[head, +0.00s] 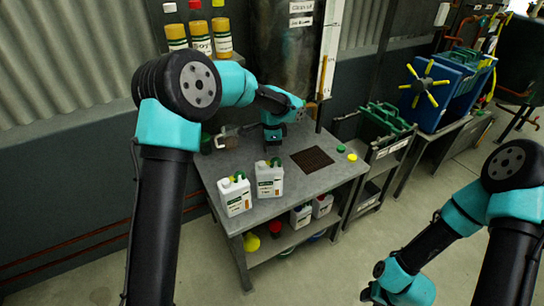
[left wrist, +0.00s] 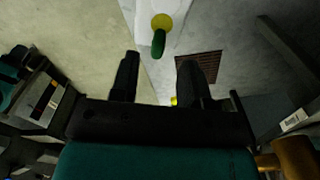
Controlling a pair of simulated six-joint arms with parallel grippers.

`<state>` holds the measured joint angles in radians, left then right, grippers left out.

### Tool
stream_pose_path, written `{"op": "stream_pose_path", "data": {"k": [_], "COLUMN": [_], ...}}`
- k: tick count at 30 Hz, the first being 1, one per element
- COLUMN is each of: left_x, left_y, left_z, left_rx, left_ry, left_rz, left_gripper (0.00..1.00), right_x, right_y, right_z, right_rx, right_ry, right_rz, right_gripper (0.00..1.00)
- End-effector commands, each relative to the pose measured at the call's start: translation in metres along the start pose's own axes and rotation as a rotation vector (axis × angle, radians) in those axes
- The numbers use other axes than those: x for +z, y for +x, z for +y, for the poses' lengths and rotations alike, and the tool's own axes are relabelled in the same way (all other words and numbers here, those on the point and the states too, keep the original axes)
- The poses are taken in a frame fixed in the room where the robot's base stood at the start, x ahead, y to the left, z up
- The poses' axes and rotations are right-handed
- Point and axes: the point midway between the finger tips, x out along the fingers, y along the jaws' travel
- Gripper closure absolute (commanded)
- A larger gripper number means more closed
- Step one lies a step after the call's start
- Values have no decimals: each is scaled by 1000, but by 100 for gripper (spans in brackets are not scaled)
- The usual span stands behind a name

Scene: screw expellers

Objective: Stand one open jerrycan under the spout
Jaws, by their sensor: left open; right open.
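Two white jerrycans stand upright on the grey table, a left one (head: 235,196) at the front left corner and a right one (head: 269,181) beside it. Both show green and yellow parts on top; I cannot tell which mouth is open. One white jerrycan top with yellow and green parts (left wrist: 160,30) shows in the left wrist view. My left gripper (head: 272,146) is open and empty, pointing down behind the right jerrycan; its fingers also show in the left wrist view (left wrist: 158,75). My right gripper (head: 378,294) is open, low over the floor. The spout is not clearly visible behind my left wrist.
A dark square grate (head: 312,159) lies in the table top. A loose green cap (head: 340,148) and yellow cap (head: 352,156) lie right of it. A tall dark tank (head: 283,50) stands behind. More containers (head: 301,216) sit on the lower shelf.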

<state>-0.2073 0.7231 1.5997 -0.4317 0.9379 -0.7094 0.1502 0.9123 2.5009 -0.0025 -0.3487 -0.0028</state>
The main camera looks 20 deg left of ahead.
Motion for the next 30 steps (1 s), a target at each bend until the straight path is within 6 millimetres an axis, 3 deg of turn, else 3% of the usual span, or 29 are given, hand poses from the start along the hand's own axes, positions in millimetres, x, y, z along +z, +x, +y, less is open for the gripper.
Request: {"op": "stream_pose_path", "data": {"k": [3,10,30], "left_x": [0,0,5], "left_y": [-24,-49,-47], "left_z": [0,0,-2], "left_rx": [-3,-1,0], "left_ry": [-1,0,-6], "left_rz": [3,1,-5], "left_gripper": [58,58,58], "right_x": [0,0,0], "right_y": [0,0,0], "right_z": [0,0,0], "right_rx": [0,0,0], "right_ry": [0,0,0], "right_rz": [0,0,0], "right_gripper": [58,58,58]}}
